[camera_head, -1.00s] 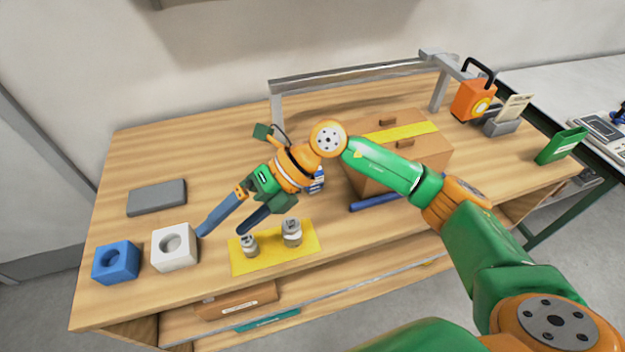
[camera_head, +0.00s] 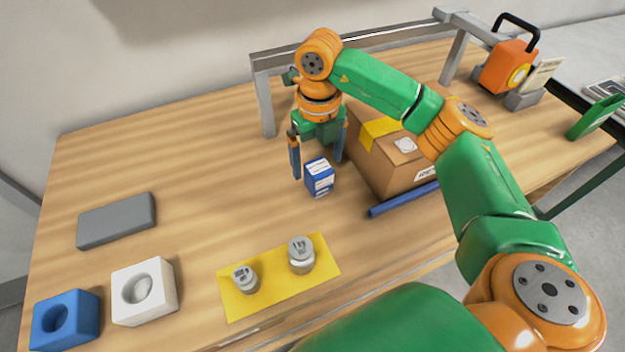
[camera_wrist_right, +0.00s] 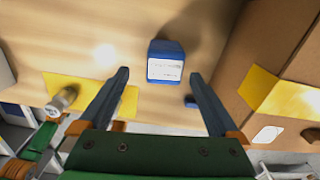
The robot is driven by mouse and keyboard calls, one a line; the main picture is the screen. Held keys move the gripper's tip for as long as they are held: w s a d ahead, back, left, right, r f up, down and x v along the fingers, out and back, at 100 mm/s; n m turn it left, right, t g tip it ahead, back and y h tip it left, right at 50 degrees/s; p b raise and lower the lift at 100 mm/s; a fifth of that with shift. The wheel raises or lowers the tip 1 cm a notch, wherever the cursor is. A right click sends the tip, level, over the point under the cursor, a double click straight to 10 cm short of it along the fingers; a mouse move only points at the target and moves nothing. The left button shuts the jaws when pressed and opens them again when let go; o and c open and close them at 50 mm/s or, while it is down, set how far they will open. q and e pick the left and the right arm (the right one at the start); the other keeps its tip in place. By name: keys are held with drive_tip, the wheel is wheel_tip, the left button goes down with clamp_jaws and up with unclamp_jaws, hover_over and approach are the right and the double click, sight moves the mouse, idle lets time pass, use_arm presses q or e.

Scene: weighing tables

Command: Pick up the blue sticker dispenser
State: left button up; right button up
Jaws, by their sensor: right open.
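In the right wrist view the blue box (camera_wrist_right: 166,64) lies ahead, between the lines of the two open fingertips (camera_wrist_right: 160,73); no contact shows. My left gripper is not in view.
A cardboard box (camera_head: 408,172) and a blue bar (camera_head: 404,198) are close on the right. Two metal weights stand on a yellow mat (camera_head: 238,307) in front. A white block (camera_head: 160,285), a blue block (camera_head: 62,325) and a grey slab (camera_head: 116,219) sit left. A grey frame (camera_head: 264,105) rises behind.

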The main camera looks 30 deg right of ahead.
drive_tip(key=shift+s+f+p, duration=0.2)
drive_tip(key=shift+f+p, duration=0.15)
drive_tip(key=f, duration=0.2)
drive_tip(key=f+p, duration=0.1)
drive_tip(key=f, duration=0.1)
drive_tip(key=w+f+p, duration=0.1)
drive_tip(key=shift+d+f, duration=0.35)
drive_tip(key=shift+f, duration=0.3)
drive_tip(key=shift+s, duration=0.1)
drive_tip(key=shift+c, duration=0.4)
clamp_jaws()
